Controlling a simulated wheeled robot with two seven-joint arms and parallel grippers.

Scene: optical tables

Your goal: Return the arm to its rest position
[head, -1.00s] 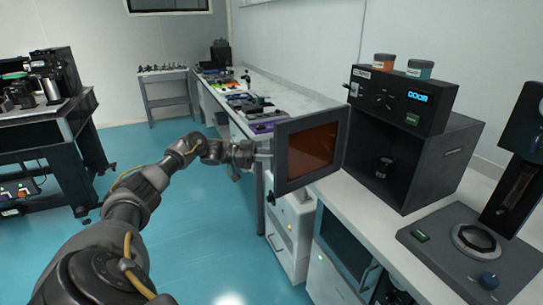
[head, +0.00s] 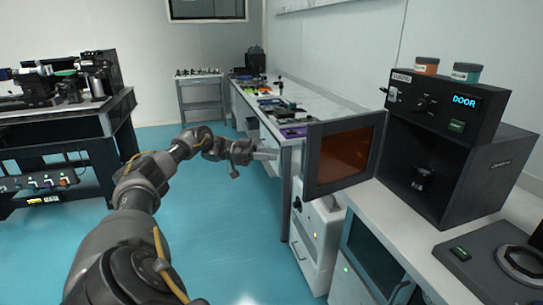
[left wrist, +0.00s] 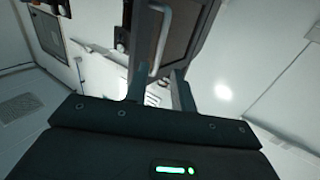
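My left arm reaches in from the lower left of the head view. Its gripper (head: 268,154) is left of the open door (head: 342,158), with a small gap between them. In the left wrist view, the two fingers (left wrist: 158,88) are apart with nothing between them. The door, with its pale bar handle (left wrist: 160,42), shows beyond the fingertips. The door has a dark frame and an orange window; it belongs to the black chamber (head: 410,168), whose display reads DOOR. A small dark item (head: 421,178) stands inside the chamber. My right gripper does not show.
The long bench (head: 240,104) carries several small items. A white cabinet (head: 312,255) stands below the door. Orange and teal jars (head: 426,66) sit on the chamber. A dark table (head: 60,131) with equipment is at left. Open blue floor (head: 232,210) lies around the arm.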

